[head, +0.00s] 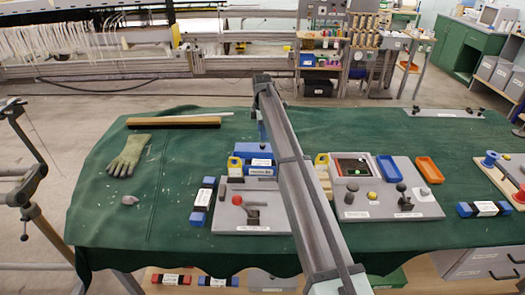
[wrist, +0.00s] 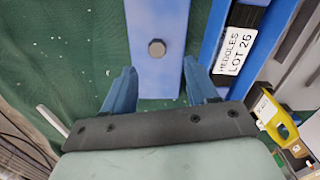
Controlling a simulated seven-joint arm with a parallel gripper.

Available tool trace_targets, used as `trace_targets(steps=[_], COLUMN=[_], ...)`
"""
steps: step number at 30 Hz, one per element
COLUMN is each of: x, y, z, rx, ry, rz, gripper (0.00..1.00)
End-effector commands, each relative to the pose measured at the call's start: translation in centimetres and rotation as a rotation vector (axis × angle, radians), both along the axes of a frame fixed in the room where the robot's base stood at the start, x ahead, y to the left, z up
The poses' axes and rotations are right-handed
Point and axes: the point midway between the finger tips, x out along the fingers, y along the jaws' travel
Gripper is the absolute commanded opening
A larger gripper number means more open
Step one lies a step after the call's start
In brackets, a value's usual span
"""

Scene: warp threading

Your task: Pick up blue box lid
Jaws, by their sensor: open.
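The blue lid (wrist: 158,82) is a flat blue panel with a grey hexagonal knob (wrist: 157,48) in the wrist view. It lies over the green cloth, and its far end runs out of the picture. My gripper (wrist: 160,66) is open, with one blue finger on each side of the lid's near end; I cannot tell whether they touch it. The blue box (wrist: 207,45) labelled "HEDDLES LOT 26" is just right of the lid and shows a dark interior.
A grey board with a red knob (head: 237,200) lies in front of the box. A yellow object (wrist: 283,122) is right of my gripper. A glove (head: 129,156) and a wooden brush (head: 174,122) lie on the left of the green cloth (head: 90,215), with free cloth between.

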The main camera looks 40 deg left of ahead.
Motion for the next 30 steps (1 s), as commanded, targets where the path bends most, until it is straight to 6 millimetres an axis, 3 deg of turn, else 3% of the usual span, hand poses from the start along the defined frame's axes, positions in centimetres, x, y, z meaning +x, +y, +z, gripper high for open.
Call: trace_targets(steps=[8, 19, 27, 30], x=[0.0, 0.2, 0.2, 0.2], y=[0.1, 0.3, 0.3, 0.3], z=[-1.6, -5.9, -6.3, -6.3], rx=[0.0, 0.0, 0.001, 0.001], ry=[0.0, 0.0, -0.001, -0.001], rz=[0.0, 0.0, 0.0, 0.0], gripper=[0.58, 0.58, 0.58, 0.48])
